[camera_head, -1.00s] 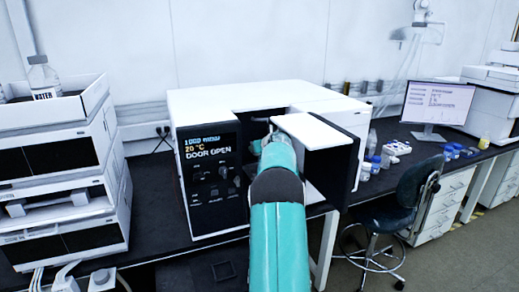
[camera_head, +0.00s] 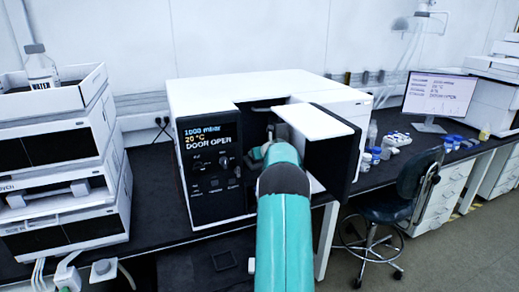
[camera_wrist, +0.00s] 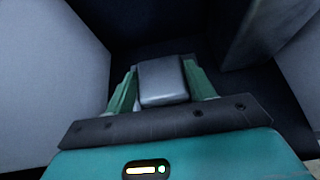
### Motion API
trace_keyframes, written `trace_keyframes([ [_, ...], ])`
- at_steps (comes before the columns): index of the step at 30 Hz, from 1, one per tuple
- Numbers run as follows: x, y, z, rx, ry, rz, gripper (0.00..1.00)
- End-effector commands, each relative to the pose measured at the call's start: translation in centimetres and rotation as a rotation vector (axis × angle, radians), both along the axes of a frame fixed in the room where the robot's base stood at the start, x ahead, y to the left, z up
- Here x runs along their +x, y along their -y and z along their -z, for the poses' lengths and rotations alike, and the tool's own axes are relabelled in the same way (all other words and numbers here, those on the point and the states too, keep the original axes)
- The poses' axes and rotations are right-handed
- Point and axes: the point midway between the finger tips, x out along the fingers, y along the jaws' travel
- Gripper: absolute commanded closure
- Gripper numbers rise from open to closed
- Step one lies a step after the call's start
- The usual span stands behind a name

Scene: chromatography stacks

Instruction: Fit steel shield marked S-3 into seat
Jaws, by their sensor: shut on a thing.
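My gripper (camera_wrist: 162,90) is shut on a grey metal block, taken to be the steel shield (camera_wrist: 162,82), which sits between its two green fingers in the wrist view. No S-3 mark can be read on it. In the head view my teal arm reaches into the open chamber of the white instrument (camera_head: 205,92), and the arm hides the fingers and the shield. The seat cannot be made out; the chamber inside is dark in the wrist view, with pale walls to the left and right.
The instrument's display (camera_head: 206,136) reads DOOR OPEN. Its open door (camera_head: 333,155) stands just right of my arm. White stacked modules (camera_head: 65,185) stand at the left. A stool (camera_head: 415,190), small bottles (camera_head: 375,155) and a monitor (camera_head: 438,97) are at the right.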

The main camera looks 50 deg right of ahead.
Motion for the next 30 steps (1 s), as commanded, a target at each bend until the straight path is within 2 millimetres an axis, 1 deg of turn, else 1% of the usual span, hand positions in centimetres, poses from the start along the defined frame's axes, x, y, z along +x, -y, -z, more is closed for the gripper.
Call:
trace_keyframes([
  [30, -0.03, 0.00, 1.00, 0.000, 0.000, 0.000, 0.74],
])
